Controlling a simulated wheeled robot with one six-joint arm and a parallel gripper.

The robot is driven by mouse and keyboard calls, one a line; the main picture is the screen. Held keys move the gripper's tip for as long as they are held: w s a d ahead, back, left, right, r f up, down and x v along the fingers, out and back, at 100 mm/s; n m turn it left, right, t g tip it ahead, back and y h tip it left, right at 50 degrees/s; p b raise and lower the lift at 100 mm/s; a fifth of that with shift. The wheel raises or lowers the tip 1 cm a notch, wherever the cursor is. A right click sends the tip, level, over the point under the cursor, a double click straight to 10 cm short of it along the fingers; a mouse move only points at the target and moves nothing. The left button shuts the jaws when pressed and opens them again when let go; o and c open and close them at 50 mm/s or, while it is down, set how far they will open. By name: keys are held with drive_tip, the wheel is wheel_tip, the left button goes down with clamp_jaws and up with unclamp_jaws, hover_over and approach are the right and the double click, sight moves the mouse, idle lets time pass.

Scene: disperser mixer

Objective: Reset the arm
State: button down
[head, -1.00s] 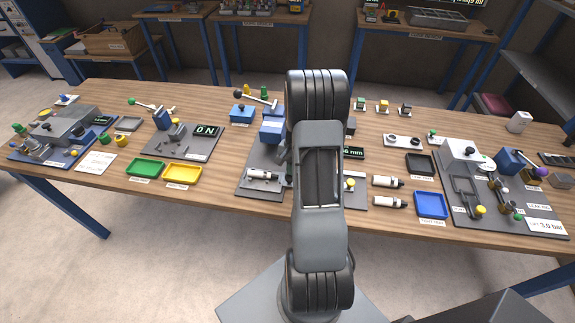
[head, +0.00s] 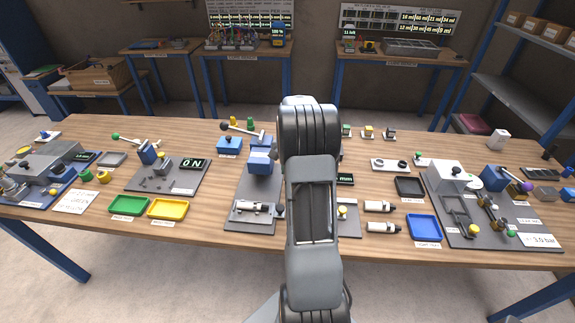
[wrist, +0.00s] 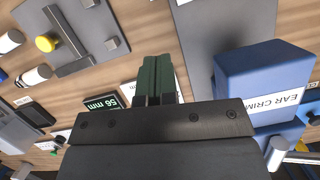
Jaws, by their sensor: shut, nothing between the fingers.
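My gripper (wrist: 152,82) shows in the wrist view with its two dark green fingers together and nothing between them. It hangs over the wooden table beside a blue block (wrist: 262,85) whose label is partly cut off. A display reading 56 mm (wrist: 103,103) lies to the left of the fingers. In the head view my arm stands upright in the middle, folded over the table, and hides my gripper. The blue block (head: 260,161) shows just left of the arm there.
The table (head: 215,222) is crowded with fixtures. Green (head: 128,205), yellow (head: 168,208) and blue (head: 425,228) trays lie near its front edge. White bottles (head: 380,206) lie right of my arm. A lever device (head: 230,145) stands behind the blue block. Shelves (head: 500,95) stand at right.

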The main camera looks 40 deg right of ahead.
drive_tip(key=shift+v, duration=0.95)
